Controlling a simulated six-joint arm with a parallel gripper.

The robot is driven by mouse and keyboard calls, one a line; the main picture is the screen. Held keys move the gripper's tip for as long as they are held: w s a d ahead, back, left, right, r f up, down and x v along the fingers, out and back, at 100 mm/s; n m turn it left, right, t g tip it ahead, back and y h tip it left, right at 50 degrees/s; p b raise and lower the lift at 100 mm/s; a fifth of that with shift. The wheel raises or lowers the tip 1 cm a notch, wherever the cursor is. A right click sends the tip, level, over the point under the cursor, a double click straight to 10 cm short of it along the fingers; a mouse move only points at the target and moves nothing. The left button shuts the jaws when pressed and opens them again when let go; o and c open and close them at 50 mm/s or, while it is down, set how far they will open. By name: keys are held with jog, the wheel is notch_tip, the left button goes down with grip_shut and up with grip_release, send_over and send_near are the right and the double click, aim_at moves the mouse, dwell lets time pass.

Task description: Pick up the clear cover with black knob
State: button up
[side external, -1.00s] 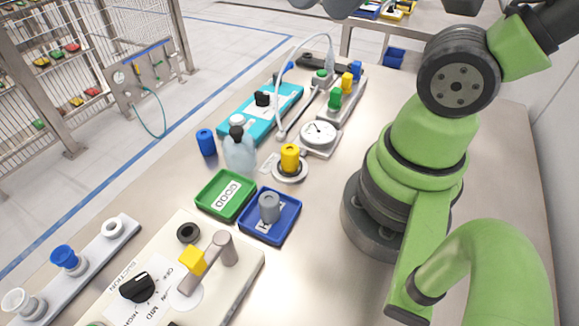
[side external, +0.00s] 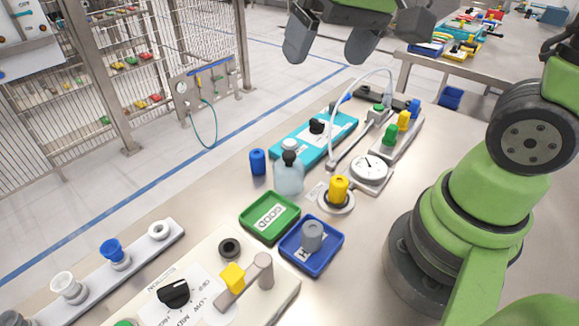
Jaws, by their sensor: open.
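The clear cover (side external: 288,180), a pale see-through cylinder with a black knob on top, stands upright on the table in the middle of the side external view. It sits behind the green tray and in front of the teal panel. My gripper (side external: 332,42) hangs at the top of the view, high in the picture, with its dark fingers spread apart. Nothing shows between the fingers, and it is well apart from the cover.
A blue cylinder (side external: 257,162) stands close left of the cover, and a yellow cylinder (side external: 338,190) on a round base to its right. The green tray (side external: 254,233) and blue tray (side external: 300,266) lie in front. A white tube (side external: 333,135) arches behind, near the gauge (side external: 369,168).

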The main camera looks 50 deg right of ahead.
aim_at(289, 153)
jog(key=w+f+g, duration=0.1)
jog(key=w+f, duration=0.1)
jog(key=f, duration=0.4)
jog(key=w+f+g, duration=0.1)
jog(key=w+f, duration=0.2)
jog(key=f, duration=0.3)
jog(key=w+d+f+g+h, duration=0.1)
jog(key=w+f+g, duration=0.1)
jog(key=f, duration=0.5)
jog(key=shift+w, duration=0.35)
jog(key=f, duration=0.5)
jog(key=shift+s+f, duration=0.25)
jog(key=shift+f, duration=0.05)
jog(key=shift+c, duration=0.2)
jog(key=c, duration=1)
